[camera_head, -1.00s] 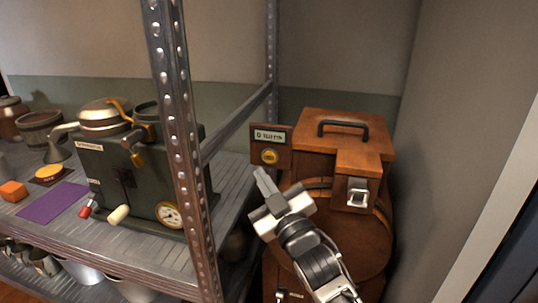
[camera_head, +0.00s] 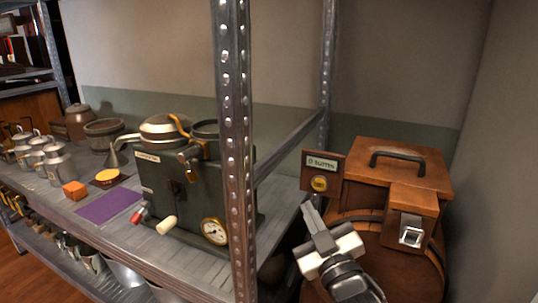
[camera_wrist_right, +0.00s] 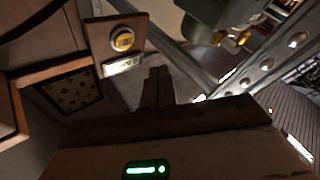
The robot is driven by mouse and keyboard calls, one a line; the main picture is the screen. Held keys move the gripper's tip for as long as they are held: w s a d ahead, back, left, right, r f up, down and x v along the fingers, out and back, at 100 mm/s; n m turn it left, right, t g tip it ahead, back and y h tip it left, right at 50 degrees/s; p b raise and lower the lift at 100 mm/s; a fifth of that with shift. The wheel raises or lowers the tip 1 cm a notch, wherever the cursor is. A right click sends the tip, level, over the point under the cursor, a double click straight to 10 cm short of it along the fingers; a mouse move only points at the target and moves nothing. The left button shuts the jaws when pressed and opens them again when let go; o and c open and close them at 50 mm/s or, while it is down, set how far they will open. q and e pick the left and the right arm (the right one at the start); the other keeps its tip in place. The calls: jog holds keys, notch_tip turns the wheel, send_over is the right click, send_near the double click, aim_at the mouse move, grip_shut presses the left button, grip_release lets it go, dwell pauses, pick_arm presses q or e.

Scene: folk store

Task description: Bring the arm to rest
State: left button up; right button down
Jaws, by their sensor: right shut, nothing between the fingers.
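My right gripper (camera_head: 309,208) is shut and empty. In the head view it is in front of the brown wooden machine (camera_head: 398,170), just below a small sign panel (camera_head: 322,171) with a yellow round button. In the right wrist view the closed fingers (camera_wrist_right: 157,86) point toward the gap beside that panel, and the yellow button (camera_wrist_right: 123,39) shows at upper left. I cannot tell whether the fingers touch anything. My left gripper is in neither view.
A metal shelf post (camera_head: 235,150) stands left of my right gripper. The shelf holds a dark green machine (camera_head: 180,195) with a gauge, a purple mat (camera_head: 108,206), an orange cube (camera_head: 75,190) and several pots. A wall closes off the right side.

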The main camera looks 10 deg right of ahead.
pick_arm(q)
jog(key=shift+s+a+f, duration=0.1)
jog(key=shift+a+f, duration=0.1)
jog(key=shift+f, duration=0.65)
pick_arm(e)
jog(key=s+a+f+m+g, duration=0.1)
jog(key=s+f+m+g, duration=0.3)
jog(key=s+f+g, duration=0.6)
jog(key=s+f, duration=1.2)
jog(key=f, duration=0.3)
jog(key=shift+a+m+g, duration=0.25)
jog(key=shift+m+g, duration=0.05)
jog(key=shift+m, duration=0.1)
